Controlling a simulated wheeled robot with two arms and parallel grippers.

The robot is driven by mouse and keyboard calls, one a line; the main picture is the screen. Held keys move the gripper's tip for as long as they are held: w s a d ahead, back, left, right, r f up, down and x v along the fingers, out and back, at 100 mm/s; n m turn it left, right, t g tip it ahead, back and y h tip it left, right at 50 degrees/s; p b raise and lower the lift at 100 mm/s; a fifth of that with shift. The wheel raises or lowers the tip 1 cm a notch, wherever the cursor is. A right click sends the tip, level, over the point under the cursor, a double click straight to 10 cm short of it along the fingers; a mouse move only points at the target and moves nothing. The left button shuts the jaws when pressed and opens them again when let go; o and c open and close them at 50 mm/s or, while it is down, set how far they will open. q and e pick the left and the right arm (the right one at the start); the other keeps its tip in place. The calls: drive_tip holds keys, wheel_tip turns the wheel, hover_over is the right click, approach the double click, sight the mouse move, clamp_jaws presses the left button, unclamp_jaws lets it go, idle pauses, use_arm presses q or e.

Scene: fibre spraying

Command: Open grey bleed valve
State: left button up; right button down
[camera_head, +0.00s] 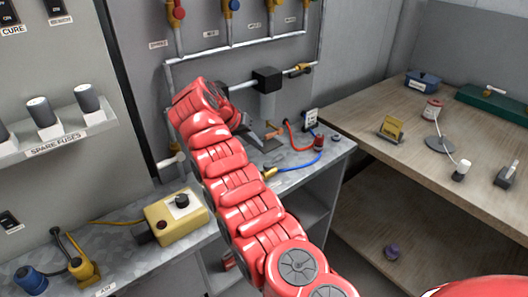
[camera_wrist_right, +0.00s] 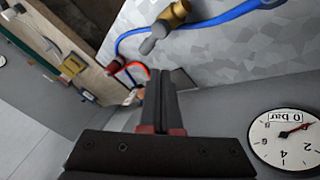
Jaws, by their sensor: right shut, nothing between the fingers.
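A brass fitting (camera_wrist_right: 176,14) with a stubby grey lever (camera_wrist_right: 152,38), which looks like the bleed valve, sits on the blue hose in the right wrist view. In the head view the gripper is partly hidden behind my red right arm. My left gripper is not in view.
A round gauge (camera_wrist_right: 294,138) marked bar is close at right in the wrist view. A yellow box (camera_head: 172,222) with a black knob stands on the metal bench. Pipes and valves (camera_head: 240,42) line the back wall. A wooden table (camera_head: 385,165) at right holds small items.

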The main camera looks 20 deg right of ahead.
drive_tip(key=p+v, duration=0.1)
drive_tip(key=v, duration=0.9)
drive_tip(key=shift+r+p, duration=0.1)
drive_tip(key=shift+p, duration=0.2)
